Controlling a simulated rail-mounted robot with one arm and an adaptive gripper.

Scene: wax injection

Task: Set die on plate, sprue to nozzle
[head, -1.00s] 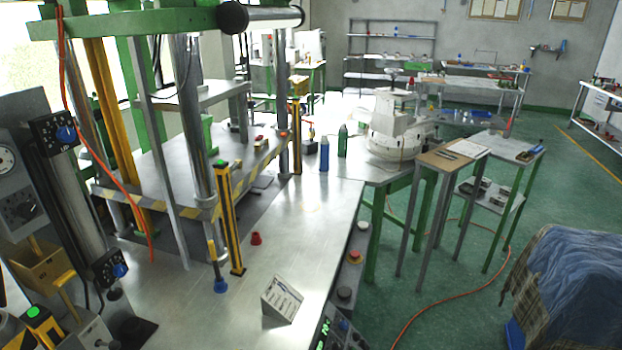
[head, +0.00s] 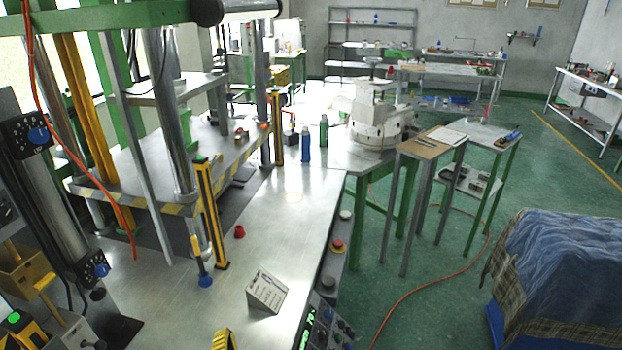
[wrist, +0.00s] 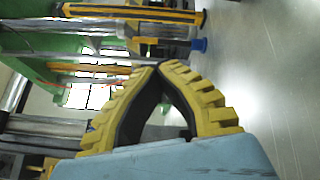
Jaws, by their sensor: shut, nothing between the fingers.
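My gripper (wrist: 158,66) is shut and empty in the wrist view, its two ridged yellow fingers meeting at the tips. In the head view, a yellow ridged part that looks like my gripper (head: 222,340) shows at the bottom edge, above the metal bench. The press at left has a flat metal plate (head: 155,160) with a yellow-and-black striped edge. A small block with red on it (head: 241,132) sits toward the plate's back right; I cannot tell whether it is the die. I cannot make out a sprue or nozzle.
The metal bench (head: 270,225) is mostly clear. Yellow posts (head: 212,215) stand by the press. A draped blue cover (head: 560,265) is at right.

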